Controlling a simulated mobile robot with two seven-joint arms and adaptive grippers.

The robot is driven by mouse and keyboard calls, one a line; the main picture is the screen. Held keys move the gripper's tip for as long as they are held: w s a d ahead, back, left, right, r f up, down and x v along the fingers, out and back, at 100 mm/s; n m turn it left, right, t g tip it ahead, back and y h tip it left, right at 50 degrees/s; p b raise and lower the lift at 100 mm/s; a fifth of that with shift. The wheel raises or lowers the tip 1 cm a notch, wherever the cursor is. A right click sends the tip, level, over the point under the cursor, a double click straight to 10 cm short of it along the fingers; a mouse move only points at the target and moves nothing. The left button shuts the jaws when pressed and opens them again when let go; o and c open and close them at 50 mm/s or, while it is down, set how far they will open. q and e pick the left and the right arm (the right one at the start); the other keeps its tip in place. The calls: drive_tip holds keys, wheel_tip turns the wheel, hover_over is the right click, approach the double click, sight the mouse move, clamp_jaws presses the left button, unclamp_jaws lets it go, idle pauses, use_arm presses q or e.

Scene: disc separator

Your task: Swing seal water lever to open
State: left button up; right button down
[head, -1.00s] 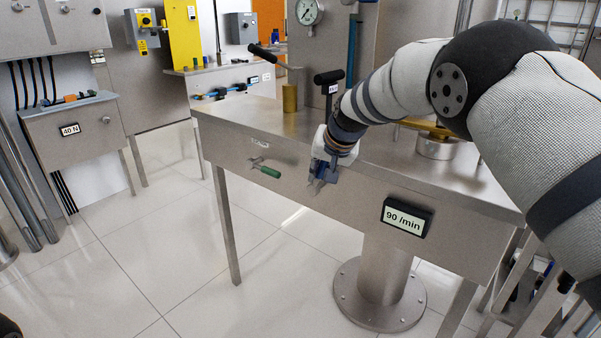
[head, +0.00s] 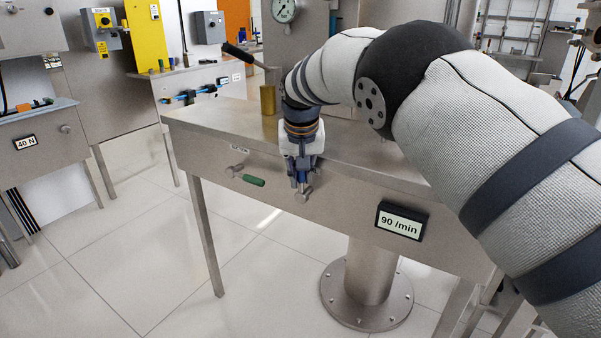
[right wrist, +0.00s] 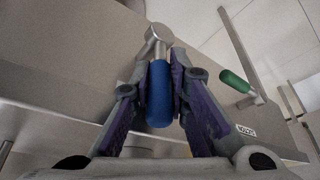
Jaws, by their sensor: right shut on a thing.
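A lever with a blue handle (right wrist: 158,95) and a metal hub (right wrist: 156,36) is on the front panel of the steel table. My right gripper (head: 302,178) is shut on this blue handle, with a finger on each side of it in the right wrist view. In the head view the gripper hides most of the handle, and the metal end (head: 303,195) shows below the fingers. A second lever with a green handle (head: 253,180) is to its left on the same panel. My left gripper is not in view.
The steel table (head: 215,118) has a brass cylinder (head: 268,99) and a black-gripped hand lever (head: 240,53) on top. A "90/min" display (head: 400,221) is on the panel to the right. The floor (head: 130,250) in front is clear at the left.

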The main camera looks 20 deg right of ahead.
drive_tip(key=c, duration=1.5)
unclamp_jaws()
drive_tip(key=shift+c, duration=0.2)
drive_tip(key=shift+r, duration=0.1)
drive_tip(key=v, duration=1.1)
drive_tip(key=shift+s+r, duration=0.25)
drive_tip(key=shift+r, duration=0.1)
drive_tip(key=shift+a, duration=0.1)
